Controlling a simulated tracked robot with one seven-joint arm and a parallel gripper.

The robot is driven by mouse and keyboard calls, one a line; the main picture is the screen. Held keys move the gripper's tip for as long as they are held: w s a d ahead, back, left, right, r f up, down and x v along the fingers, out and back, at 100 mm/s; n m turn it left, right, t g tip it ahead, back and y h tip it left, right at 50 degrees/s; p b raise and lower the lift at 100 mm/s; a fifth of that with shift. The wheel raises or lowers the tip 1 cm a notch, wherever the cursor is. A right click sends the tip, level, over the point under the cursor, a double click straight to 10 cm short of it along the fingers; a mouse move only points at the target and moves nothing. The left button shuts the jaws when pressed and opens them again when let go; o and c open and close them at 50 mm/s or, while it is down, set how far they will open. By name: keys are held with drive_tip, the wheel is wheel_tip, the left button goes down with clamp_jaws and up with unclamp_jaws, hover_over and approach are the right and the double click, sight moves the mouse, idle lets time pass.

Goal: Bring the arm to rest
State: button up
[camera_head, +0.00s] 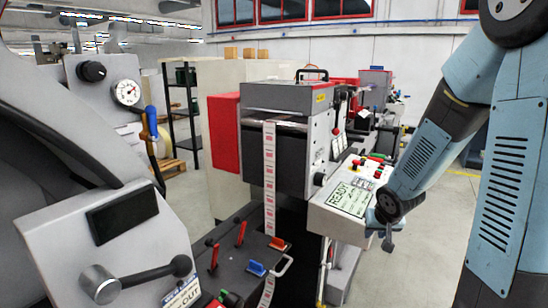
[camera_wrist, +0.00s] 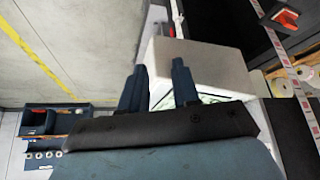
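My gripper (camera_head: 388,244) hangs at the end of my blue-grey arm, at the right of the head view. It appears in front of the right edge of the pale control panel (camera_head: 336,222); I cannot tell whether they touch. In the wrist view its two dark blue fingers (camera_wrist: 160,66) stand apart, with nothing seen between them. A white box-shaped housing (camera_wrist: 207,62) lies beyond the fingers there. My arm is bent, with the forearm slanting down and left from the elbow at the top right.
The label machine (camera_head: 288,97) with a printed label strip (camera_head: 269,170) stands mid-view. The panel's screen (camera_head: 350,198) reads READY. A grey unit with a crank handle (camera_head: 140,279) and gauge (camera_head: 127,92) fills the left. Open floor (camera_head: 440,215) shows between machine and arm.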

drive_tip(key=s+a+r+h, duration=0.1)
drive_tip(key=s+r, duration=0.4)
drive_tip(key=r, duration=0.2)
drive_tip(key=s+r+h, duration=0.1)
drive_tip(key=s+r, duration=0.3)
drive_tip(key=r, duration=0.3)
drive_tip(key=s+a+r+y, duration=0.1)
drive_tip(key=s+r, duration=0.1)
drive_tip(key=s, duration=0.2)
drive_tip(key=s+a+r, duration=0.2)
drive_tip(key=s+r, duration=0.1)
drive_tip(key=s, duration=0.2)
drive_tip(key=s+a+r+n+y, duration=0.1)
drive_tip(key=s+a+r, duration=0.1)
drive_tip(key=s, duration=0.3)
drive_tip(key=shift+s+r+g+y, duration=0.15)
drive_tip(key=shift+r+g+y, duration=0.15)
drive_tip(key=shift+r, duration=0.1)
